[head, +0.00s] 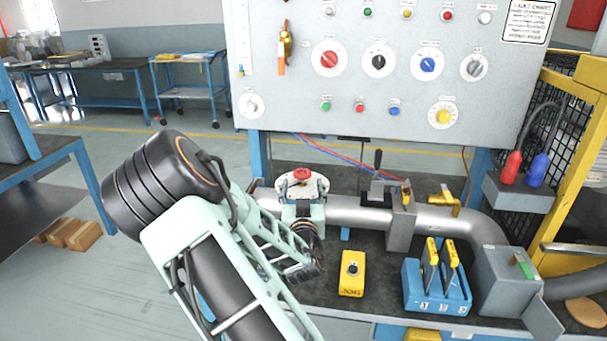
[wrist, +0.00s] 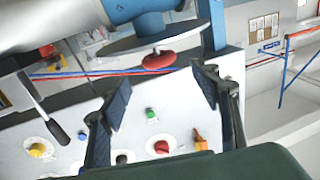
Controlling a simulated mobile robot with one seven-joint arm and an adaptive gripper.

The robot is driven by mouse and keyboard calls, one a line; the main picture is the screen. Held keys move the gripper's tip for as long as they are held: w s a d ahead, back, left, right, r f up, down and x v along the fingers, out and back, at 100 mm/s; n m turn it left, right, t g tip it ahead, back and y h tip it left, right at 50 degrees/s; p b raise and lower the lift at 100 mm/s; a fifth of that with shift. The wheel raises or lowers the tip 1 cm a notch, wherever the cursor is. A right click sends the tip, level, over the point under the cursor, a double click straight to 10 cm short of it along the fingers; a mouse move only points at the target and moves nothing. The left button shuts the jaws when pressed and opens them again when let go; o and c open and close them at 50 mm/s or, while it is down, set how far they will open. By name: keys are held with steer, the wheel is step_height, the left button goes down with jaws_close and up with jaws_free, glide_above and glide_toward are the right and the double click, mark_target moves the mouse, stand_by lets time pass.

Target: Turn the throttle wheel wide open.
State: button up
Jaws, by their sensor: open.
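The throttle wheel looks to be the round part with a red knob (head: 302,174) on top of the grey pipe, left of centre in the head view. A pale plate (head: 318,187) with markings sits under the knob. In the wrist view, which looks upside down, the red knob (wrist: 158,61) and a grey disc (wrist: 125,49) show beyond the fingertips. My gripper (wrist: 163,92) is open and empty, with the knob apart from both fingers. In the head view my arm hides most of the gripper, and the wheel's exact setting cannot be read.
The grey pipe (head: 345,211) runs along the bench under a panel (head: 290,100) of knobs and buttons. A black-handled lever (head: 378,160) and a brass valve (head: 443,200) stand to the right.

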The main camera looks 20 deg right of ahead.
mark_target(303, 177)
steer(key=x, duration=0.8)
steer(key=shift+c, duration=0.3)
steer(key=c, duration=1.1)
steer(key=shift+d, duration=0.1)
steer(key=shift+c, duration=0.2)
